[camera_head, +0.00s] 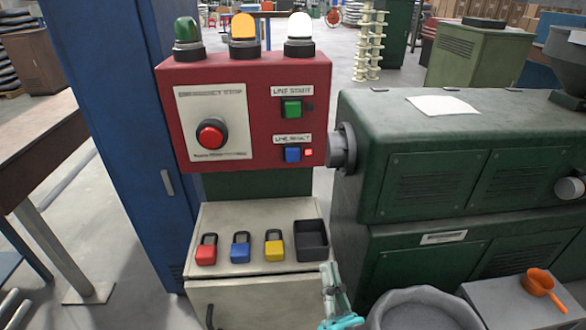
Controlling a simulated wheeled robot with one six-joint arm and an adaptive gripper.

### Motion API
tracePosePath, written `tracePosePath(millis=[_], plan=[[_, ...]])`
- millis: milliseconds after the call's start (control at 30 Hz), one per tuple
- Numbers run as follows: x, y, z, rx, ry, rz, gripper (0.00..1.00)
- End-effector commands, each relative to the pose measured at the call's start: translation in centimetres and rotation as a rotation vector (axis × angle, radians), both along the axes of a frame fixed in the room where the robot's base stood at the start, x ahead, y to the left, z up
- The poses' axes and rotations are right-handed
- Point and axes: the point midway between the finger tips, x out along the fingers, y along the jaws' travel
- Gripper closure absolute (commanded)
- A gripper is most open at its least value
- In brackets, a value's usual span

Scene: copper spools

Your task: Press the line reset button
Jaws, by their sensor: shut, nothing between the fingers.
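The line reset button (292,154) is a blue square button on the red control box (262,110), under a small "LINE RESET" label. A small red light (309,152) is lit just to its right. My gripper (342,322) shows at the bottom edge of the picture, partly cut off, with teal fingers. It is shut and empty, well below the box and apart from the button. The green line start button (292,107) sits above the blue one. A large red emergency stop button (211,134) is on a pale plate to the left.
Green, amber and white lamps (243,36) top the box. Red, blue and yellow padlocks (240,249) and a black tray (311,239) lie on the pale shelf below. A green machine (450,170) stands close at right, its grey knob (341,148) near the button. A blue cabinet (125,110) stands left.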

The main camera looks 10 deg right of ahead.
Motion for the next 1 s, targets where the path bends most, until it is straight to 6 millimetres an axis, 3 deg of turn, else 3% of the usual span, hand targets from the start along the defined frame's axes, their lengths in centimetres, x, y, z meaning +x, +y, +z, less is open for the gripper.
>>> tracePosePath(millis=[200, 500, 700, 1000], plan=[[3.6, 2.0, 5.5, 0.081, -0.111, 0.048, 1.00], [6.4, 4.1, 11.3, 0.166, -0.213, 0.102, 1.00], [7.0, 4.5, 12.6, 0.186, -0.234, 0.116, 1.00], [7.0, 4.5, 12.7, 0.187, -0.235, 0.116, 1.00]])
